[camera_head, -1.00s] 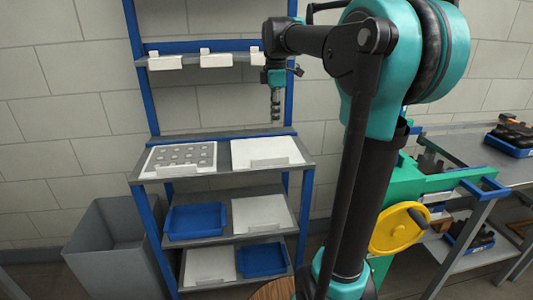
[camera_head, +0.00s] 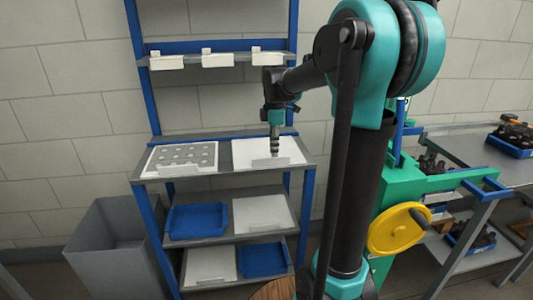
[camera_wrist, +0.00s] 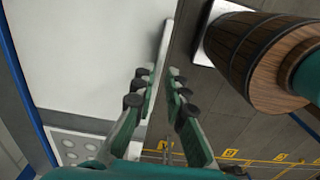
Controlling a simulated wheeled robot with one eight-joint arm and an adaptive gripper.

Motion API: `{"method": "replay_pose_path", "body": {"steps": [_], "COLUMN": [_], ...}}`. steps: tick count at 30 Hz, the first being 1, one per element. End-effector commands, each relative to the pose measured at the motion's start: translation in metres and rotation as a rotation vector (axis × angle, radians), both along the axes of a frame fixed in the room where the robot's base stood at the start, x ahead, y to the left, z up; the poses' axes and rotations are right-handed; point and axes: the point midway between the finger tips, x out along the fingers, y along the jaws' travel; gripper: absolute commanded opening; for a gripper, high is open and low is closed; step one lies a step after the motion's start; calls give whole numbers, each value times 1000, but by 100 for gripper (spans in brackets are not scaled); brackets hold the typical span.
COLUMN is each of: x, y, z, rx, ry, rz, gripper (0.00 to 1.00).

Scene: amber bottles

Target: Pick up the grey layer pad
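The grey layer pad (camera_head: 182,155) seems to be the flat grey sheet with several round marks in the white tray at the left of the upper shelf. Part of it shows at the lower left of the wrist view (camera_wrist: 82,146). My gripper (camera_head: 275,150) points down over the front part of the white tray (camera_head: 250,150) on the right, away from the pad. In the wrist view my gripper (camera_wrist: 160,80) is open, its fingers apart near that tray's raised front lip (camera_wrist: 160,70). I cannot tell whether it touches the lip.
Blue trays (camera_head: 196,221) and white trays (camera_head: 263,213) fill the lower shelves. A grey bin (camera_head: 118,245) stands at the left. A wooden barrel (camera_wrist: 255,58) is at the wrist view's right. A green machine with a yellow wheel (camera_head: 398,228) stands at the right.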

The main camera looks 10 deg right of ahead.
Motion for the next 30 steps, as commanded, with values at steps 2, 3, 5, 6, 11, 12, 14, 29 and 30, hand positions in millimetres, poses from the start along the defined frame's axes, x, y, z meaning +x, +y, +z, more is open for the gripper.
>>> {"method": "replay_pose_path", "body": {"steps": [2, 3, 5, 6, 11, 12, 14, 29, 30], "x": [1, 1, 1, 1, 1, 1, 1, 1, 1], "y": [2, 4, 5, 4, 4, 4, 4, 4, 4], "z": [-12, -18, -27, -32, -43, -44, -44, -43, -43], "rx": [0, 0, 0, 0, 0, 0, 0, 0, 0], "ry": [0, 0, 0, 0, 0, 0, 0, 0, 0], "rz": [1, 0, 0, 0, 0, 0, 0, 0, 0], "gripper": [13, 13, 13, 13, 13, 13, 13, 0, 0]}}
